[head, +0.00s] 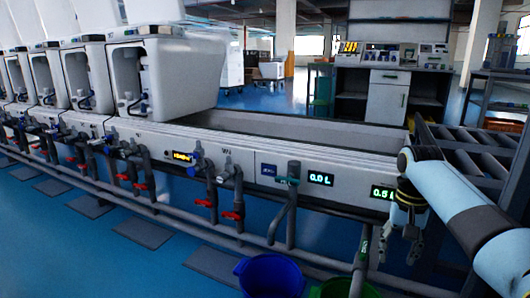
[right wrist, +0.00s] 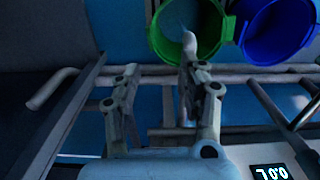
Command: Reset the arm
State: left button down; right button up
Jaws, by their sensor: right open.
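My right arm comes in from the right in the head view. Its gripper (head: 397,254) hangs pointing down in front of the testline, beside the "0.5 L" display (head: 382,192). In the right wrist view its two fingers (right wrist: 160,82) are apart, with nothing held between them. A pale pipe end (right wrist: 196,45) shows close to the right-hand finger and over the green bucket (right wrist: 160,42); I cannot tell if they touch. My left arm and gripper are not in view.
A blue bucket (head: 270,277) and the green bucket stand on the floor below the line. Pipes with red valves (head: 232,215) run along its front. White toilet units (head: 165,75) stand at left. A roller conveyor (head: 475,150) lies behind my right arm.

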pick_arm(q)
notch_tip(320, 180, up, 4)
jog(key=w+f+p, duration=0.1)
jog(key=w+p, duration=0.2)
jog(key=p, duration=0.4)
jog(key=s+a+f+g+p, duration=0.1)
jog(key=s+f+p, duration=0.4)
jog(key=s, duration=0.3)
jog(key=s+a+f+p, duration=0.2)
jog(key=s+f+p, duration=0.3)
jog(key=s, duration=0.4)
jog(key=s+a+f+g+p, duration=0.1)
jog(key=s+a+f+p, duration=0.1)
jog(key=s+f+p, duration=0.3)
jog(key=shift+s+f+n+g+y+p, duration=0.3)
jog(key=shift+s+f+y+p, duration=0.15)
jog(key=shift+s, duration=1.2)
pick_arm(e)
jog(key=s+f+n, duration=0.1)
jog(key=s+f, duration=0.3)
jog(key=s, duration=1.6)
jog(key=s+f+n, duration=0.2)
jog(key=s+f, duration=0.2)
jog(key=s, duration=1.6)
jog(key=s+d+f+n+h, duration=0.1)
jog(key=s+f, duration=0.4)
jog(key=s, duration=1.5)
jog(key=shift+n, duration=0.7)
